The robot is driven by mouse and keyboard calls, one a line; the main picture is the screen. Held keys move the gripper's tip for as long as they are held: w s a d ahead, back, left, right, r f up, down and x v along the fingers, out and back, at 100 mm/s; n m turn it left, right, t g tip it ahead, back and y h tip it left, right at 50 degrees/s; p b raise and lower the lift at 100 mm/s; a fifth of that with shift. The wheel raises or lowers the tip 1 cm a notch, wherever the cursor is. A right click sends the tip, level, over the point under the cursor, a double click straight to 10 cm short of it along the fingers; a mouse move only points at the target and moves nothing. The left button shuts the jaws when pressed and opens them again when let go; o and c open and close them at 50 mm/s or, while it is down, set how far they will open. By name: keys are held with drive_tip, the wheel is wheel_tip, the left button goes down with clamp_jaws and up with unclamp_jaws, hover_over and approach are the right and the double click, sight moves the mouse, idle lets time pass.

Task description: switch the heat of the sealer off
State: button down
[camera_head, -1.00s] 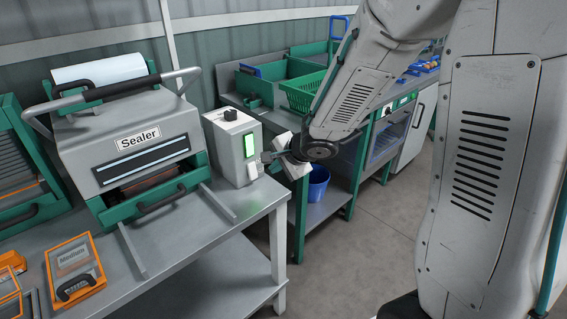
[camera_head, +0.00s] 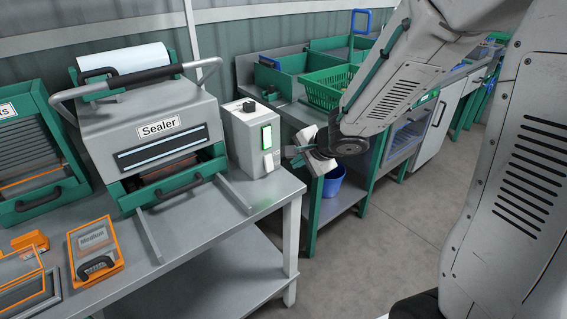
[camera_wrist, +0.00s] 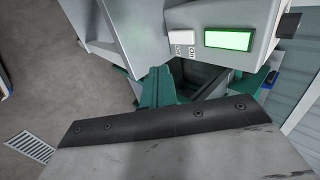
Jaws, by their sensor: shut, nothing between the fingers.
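The sealer (camera_head: 155,145) is a grey machine on a bench, with a long handle bar and an open green drawer. At its right stands its grey control box (camera_head: 240,150) with a black knob (camera_head: 249,106) on top. The box has a lit green panel (camera_head: 266,136) and a white switch (camera_head: 268,162) below it. In the wrist view the green panel (camera_wrist: 229,40) glows beside the white switch (camera_wrist: 181,37), with On/Off lettering; which way the switch is tipped is unclear. My gripper (camera_head: 288,151) is shut and empty, just right of the box, seemingly apart from it.
A tray marked Medium (camera_head: 95,250) lies on the bench (camera_head: 205,245) at front left. A green rack (camera_head: 35,150) stands at the far left. Behind are a green basket (camera_head: 325,90) and a blue bucket (camera_head: 333,181). The floor to the right is clear.

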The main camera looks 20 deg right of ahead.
idle(0.3)
approach(270, 170)
wheel_tip(270, 170, down, 4)
drive_tip(key=shift+r, duration=0.1)
drive_tip(key=w, duration=0.2)
drive_tip(key=w+a, duration=0.1)
drive_tip(key=shift+w+f, duration=0.15)
drive_tip(key=shift+f, duration=0.15)
drive_tip(key=shift+w+a, duration=0.15)
drive_tip(key=shift+w, duration=0.15)
